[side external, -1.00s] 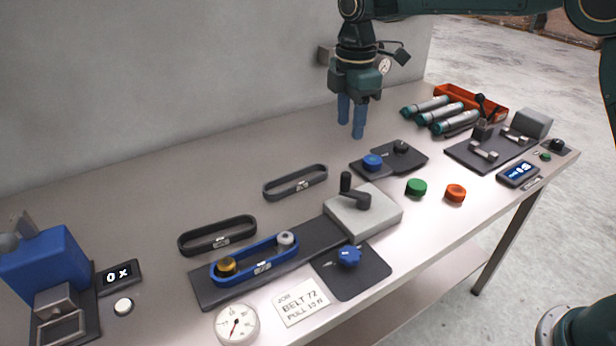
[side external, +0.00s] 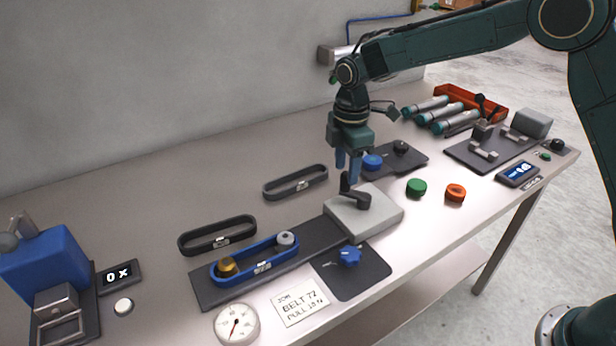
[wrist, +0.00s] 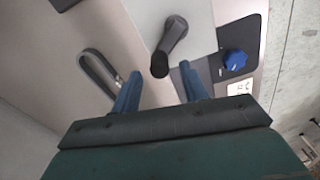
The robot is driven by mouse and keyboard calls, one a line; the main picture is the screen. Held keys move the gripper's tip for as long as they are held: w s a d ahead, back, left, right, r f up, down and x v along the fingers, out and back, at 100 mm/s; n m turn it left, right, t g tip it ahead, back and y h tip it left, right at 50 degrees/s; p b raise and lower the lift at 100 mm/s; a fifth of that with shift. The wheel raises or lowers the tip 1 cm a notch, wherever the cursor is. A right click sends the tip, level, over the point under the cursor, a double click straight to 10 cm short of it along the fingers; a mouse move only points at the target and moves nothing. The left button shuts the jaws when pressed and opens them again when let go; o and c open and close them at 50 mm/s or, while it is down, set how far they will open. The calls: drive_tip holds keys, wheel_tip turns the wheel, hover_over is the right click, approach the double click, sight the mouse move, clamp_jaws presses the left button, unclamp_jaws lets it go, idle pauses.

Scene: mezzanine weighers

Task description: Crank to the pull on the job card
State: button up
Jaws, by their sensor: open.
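The crank (side external: 355,192) is a dark handle with an upright knob on a light grey block (side external: 375,218). My gripper (side external: 347,176) is open, with its blue fingers just above and behind the crank. In the wrist view the crank (wrist: 172,40) lies ahead of the gap between my fingertips (wrist: 160,84). A blue belt (side external: 262,268) loops around a brass pulley (side external: 227,267) and a grey pulley (side external: 285,238) on a dark plate. The job card (side external: 300,304) reads "BELT 72" and a pull in N, too small to read surely. A round dial (side external: 236,324) stands beside it.
A blue star knob (side external: 349,257) sits on a dark plate in front of the block. Two black belts (side external: 217,235) lie behind the blue one. Green (side external: 416,187) and orange (side external: 455,193) round pieces stand to the right. A blue machine (side external: 45,265) stands at left.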

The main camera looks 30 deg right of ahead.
sight(355, 190)
drive_tip(key=shift+f, duration=1.4)
drive_tip(key=shift+c, duration=0.4)
clamp_jaws()
drive_tip(key=shift+w+m, duration=0.1)
drive_tip(key=shift+m, duration=0.2)
drive_tip(key=m, duration=0.1)
drive_tip(key=d+m, duration=0.1)
drive_tip(key=m, duration=0.1)
drive_tip(key=shift+w+d+m, duration=0.3)
drive_tip(key=shift+d+m, duration=0.4)
drive_tip(key=shift+m, duration=0.55)
drive_tip(key=shift+d+m, duration=0.35)
drive_tip(key=shift+m, duration=0.6)
